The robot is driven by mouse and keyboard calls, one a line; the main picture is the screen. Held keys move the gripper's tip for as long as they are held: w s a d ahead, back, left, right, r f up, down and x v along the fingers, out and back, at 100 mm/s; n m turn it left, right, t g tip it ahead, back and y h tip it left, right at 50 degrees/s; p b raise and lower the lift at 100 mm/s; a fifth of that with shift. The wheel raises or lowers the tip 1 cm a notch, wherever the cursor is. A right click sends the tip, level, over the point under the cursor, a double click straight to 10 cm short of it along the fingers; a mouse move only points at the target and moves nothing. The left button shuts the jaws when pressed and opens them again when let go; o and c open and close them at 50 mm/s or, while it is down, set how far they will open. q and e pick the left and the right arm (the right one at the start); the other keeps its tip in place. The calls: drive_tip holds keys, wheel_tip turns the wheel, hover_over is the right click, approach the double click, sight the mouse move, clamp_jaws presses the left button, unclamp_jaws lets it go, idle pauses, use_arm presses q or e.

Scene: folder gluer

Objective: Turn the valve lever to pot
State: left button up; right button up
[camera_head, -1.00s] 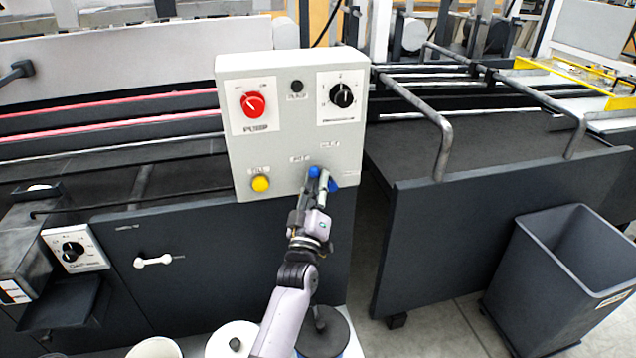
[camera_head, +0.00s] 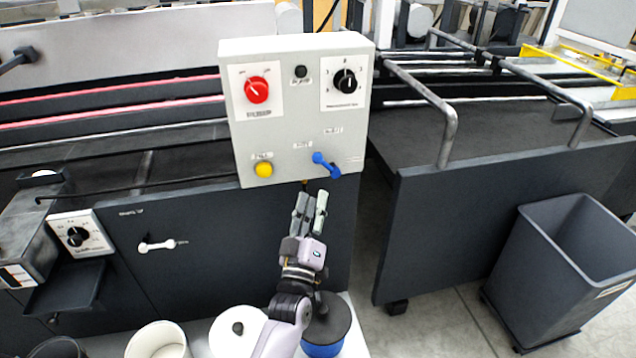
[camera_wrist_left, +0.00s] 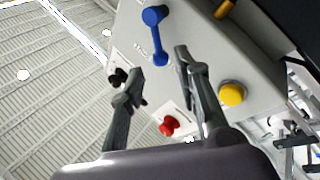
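The blue valve lever (camera_head: 326,165) is on the lower right of the grey control box (camera_head: 295,130). Its arm slants from upper left to lower right in the head view, with small labels around it that are too blurred to read surely. The lever also shows in the left wrist view (camera_wrist_left: 155,35), beyond the fingertips. My left gripper (camera_head: 310,196) is below the box, apart from the lever, with its fingers pointing up. Its two fingers stand apart with nothing between them in the left wrist view (camera_wrist_left: 157,72). My right gripper is not in view.
The box also carries a red knob (camera_head: 257,90), a black selector (camera_head: 346,81) and a yellow button (camera_head: 264,169). Pots (camera_head: 158,341) stand below on a white surface. A dark bin (camera_head: 560,270) stands at right. Metal rails (camera_head: 450,135) flank the box.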

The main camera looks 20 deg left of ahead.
sight(330, 166)
use_arm(q)
drive_tip(key=shift+v, duration=1.45)
drive_tip(key=shift+c, duration=0.5)
drive_tip(key=shift+d+r+m, duration=0.1)
drive_tip(key=shift+r+m, duration=0.05)
drive_tip(key=shift+m, duration=0.25)
drive_tip(key=shift+c, duration=0.6)
drive_tip(key=d+r+m+h, duration=0.1)
drive_tip(key=m+h, duration=0.1)
drive_tip(key=m, duration=0.4)
drive_tip(key=r+m+h, duration=0.2)
drive_tip(key=m, duration=0.3)
drive_tip(key=d+r+m+g+h+p, duration=0.1)
drive_tip(key=m, duration=0.5)
drive_tip(key=shift+w+d+r+m+h, duration=0.25)
drive_tip(key=shift+w+d+m+h, duration=0.05)
drive_tip(key=shift+h, duration=0.1)
clamp_jaws()
drive_tip(key=shift+w+a+r+m+g+h+b, duration=0.15)
drive_tip(key=shift+w+a+r+m+b, duration=0.25)
drive_tip(key=shift+w+m, duration=1)
drive_tip(key=shift+w+a+r+m+g+h+b, duration=0.1)
drive_tip(key=shift+w+a+r+m+b, duration=0.3)
drive_tip(key=shift+w+m, duration=1.05)
drive_tip(key=shift+w+a+r+m+g+h+b, duration=0.15)
drive_tip(key=shift+w+r+m+b, duration=0.4)
drive_tip(key=shift+w+m, duration=0.85)
